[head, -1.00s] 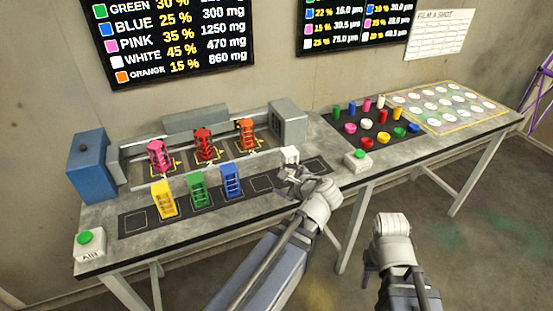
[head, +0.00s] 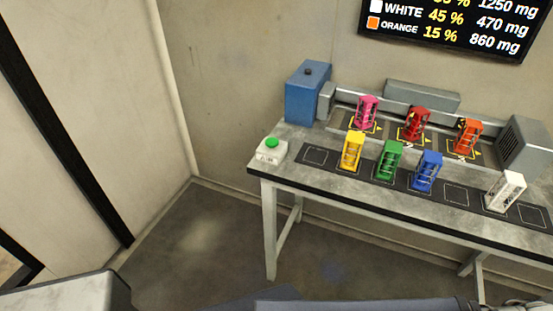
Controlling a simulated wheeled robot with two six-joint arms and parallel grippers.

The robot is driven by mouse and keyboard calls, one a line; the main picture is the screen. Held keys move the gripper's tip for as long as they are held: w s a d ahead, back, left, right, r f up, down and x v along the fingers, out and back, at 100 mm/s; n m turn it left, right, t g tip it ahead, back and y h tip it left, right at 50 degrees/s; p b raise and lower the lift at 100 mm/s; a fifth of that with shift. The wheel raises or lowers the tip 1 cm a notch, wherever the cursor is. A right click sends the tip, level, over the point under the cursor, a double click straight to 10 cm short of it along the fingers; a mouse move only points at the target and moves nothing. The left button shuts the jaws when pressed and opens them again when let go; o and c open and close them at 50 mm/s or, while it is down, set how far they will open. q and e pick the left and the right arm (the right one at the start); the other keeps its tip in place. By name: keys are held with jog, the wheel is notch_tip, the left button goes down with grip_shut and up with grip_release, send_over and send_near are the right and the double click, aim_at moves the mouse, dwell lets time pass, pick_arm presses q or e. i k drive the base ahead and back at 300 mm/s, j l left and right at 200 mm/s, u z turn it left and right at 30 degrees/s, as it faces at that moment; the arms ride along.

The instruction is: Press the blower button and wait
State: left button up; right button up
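A white button box with a green button (head: 271,143) sits on the left front corner of the bench (head: 292,140) in the head view. Its front label is too small to read clearly. A blue machine box (head: 307,92) stands behind it at the bench's left end. Pink (head: 367,112), dark red (head: 413,124) and orange (head: 467,138) frames stand in the back row on yellow-marked spots. Yellow (head: 352,151), green (head: 389,160), blue (head: 427,171) and white (head: 505,191) frames stand upright along the dark front strip. Neither gripper is in view.
A grey vented box (head: 524,147) closes the row at the right. A dark board with coloured text (head: 450,25) hangs on the wall. The floor (head: 205,240) left of the bench is clear. A pale-topped surface (head: 60,294) shows at the lower left.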

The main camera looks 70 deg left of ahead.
aim_at(271, 143)
jog(key=u, duration=0.45)
jog(key=j+u, duration=0.1)
jog(key=u, duration=0.35)
jog(key=i+u, duration=0.1)
jog(key=u, duration=0.75)
jog(key=i+u, duration=0.1)
jog(key=u, duration=0.8)
jog(key=i+l, duration=0.05)
